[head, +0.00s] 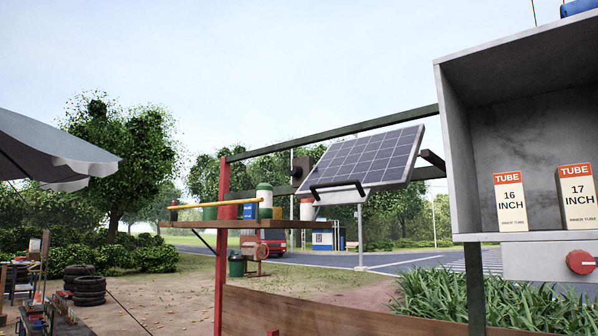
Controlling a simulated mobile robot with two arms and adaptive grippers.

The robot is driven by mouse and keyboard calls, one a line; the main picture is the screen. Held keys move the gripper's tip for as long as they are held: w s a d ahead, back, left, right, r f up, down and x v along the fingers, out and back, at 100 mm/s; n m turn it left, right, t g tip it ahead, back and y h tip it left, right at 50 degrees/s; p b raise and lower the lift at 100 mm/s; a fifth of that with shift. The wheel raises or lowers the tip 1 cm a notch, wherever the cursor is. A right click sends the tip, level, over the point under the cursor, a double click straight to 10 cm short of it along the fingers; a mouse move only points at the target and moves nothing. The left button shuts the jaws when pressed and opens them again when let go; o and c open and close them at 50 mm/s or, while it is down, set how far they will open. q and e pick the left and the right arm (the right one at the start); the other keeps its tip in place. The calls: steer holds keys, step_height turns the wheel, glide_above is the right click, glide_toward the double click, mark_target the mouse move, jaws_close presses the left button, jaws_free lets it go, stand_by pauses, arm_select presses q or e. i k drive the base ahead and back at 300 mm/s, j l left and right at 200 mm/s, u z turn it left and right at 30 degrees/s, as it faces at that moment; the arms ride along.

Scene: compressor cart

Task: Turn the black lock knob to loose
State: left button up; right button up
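A small dark knob-like part (301,167) sits just left of the panel, beside the rail. It is probably the black lock knob, but it is too small to tell which way it is turned. Neither of my grippers is in view, and nothing touches the panel or the dark part.
A grey cabinet (455,150) with two tube boxes fills the right. A red knob (580,262) is below it. A red post (221,250) stands left.

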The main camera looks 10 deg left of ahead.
mark_target(294, 171)
steer(key=i+j+z, duration=0.15)
steer(key=j+z, duration=0.2)
steer(key=i+j+z, duration=0.15)
steer(key=j+z, duration=0.2)
